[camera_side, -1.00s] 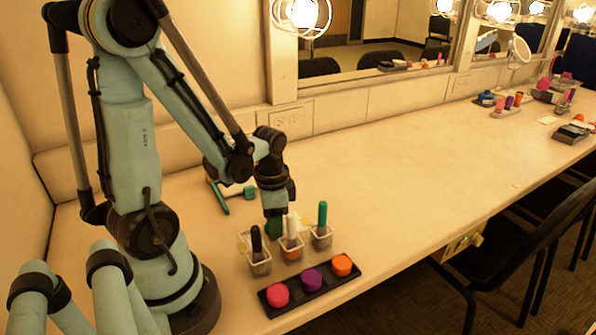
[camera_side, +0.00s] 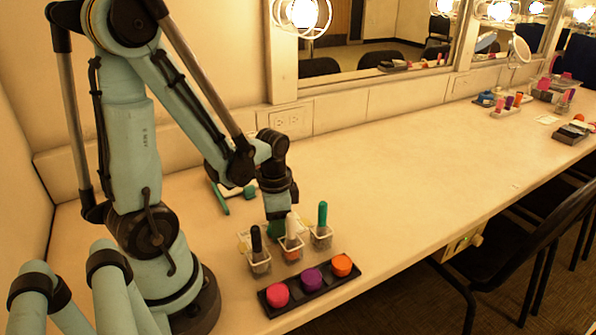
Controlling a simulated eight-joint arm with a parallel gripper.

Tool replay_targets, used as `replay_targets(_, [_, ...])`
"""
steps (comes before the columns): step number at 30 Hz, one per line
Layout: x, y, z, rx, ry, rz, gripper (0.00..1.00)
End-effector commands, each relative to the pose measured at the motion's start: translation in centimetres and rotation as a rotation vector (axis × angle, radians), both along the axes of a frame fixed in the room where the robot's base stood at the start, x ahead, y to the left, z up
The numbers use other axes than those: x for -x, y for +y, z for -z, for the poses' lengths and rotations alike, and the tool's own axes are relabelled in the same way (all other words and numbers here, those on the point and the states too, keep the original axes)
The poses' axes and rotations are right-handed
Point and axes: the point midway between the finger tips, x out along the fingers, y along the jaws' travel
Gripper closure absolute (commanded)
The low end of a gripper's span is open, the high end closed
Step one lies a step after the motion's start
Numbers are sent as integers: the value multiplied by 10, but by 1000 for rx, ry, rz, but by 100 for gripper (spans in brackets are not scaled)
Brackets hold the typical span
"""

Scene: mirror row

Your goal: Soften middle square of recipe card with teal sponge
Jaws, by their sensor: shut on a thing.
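My gripper (camera_side: 278,213) points down behind the row of small clear pots. It is shut on the teal sponge (camera_side: 276,229), which shows as a dark green block under the fingers. A pale card (camera_side: 243,238), seemingly the recipe card, lies on the counter behind the pots. Only its edges show, so its middle square is hidden by the sponge, the gripper and the pots. I cannot tell whether the sponge touches the card.
Three clear pots hold a black-handled (camera_side: 257,243), a white-handled (camera_side: 291,228) and a green-handled tool (camera_side: 322,215). In front, a black tray (camera_side: 268,307) holds pink, purple and orange discs. A teal block (camera_side: 249,190) lies behind.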

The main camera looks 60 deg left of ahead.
Motion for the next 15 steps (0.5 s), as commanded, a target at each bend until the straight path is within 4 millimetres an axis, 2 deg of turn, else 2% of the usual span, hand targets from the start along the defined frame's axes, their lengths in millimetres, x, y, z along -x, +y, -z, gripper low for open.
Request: replay_targets(15, [1,-17,-1,7,0,1,93])
